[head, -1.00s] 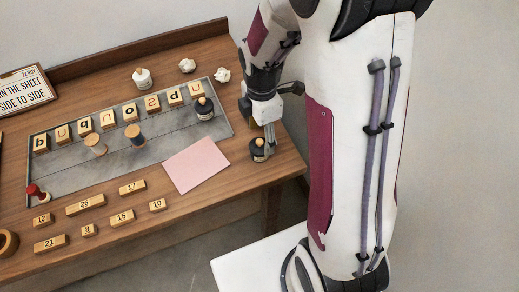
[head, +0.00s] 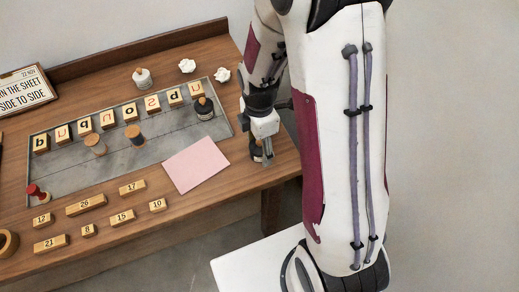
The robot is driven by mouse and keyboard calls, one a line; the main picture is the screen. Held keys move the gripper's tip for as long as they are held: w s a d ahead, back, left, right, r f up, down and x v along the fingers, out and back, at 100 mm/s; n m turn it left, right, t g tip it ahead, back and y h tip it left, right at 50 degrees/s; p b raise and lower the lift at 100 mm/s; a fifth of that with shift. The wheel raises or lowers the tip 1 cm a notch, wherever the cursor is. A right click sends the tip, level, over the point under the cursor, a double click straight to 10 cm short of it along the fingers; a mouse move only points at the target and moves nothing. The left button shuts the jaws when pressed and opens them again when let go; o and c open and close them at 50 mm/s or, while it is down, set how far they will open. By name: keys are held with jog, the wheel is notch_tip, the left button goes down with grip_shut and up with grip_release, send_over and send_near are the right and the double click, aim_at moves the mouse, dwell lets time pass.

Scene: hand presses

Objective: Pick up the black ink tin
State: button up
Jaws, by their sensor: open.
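A small dark round tin with a pale top (head: 255,151) stands at the table's right end, largely hidden behind my gripper. It looks like the black ink tin, but its label cannot be read. My gripper (head: 264,155) is open and points down right at it. A finger shows in front of the tin's right side. I cannot tell whether the fingers touch it. A second dark round pot with a wooden knob (head: 204,108) stands on the right end of the grey metal plate.
A pink sheet (head: 196,164) lies left of my gripper. The grey plate (head: 60,181) holds letter blocks (head: 107,119) and wooden-handled stamps (head: 134,134). Numbered blocks (head: 85,204) lie in front. White crumpled pieces (head: 187,66) and a pale pot (head: 142,78) lie behind.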

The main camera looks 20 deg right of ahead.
jog(key=shift+f, duration=0.65)
jog(key=c, duration=1.4)
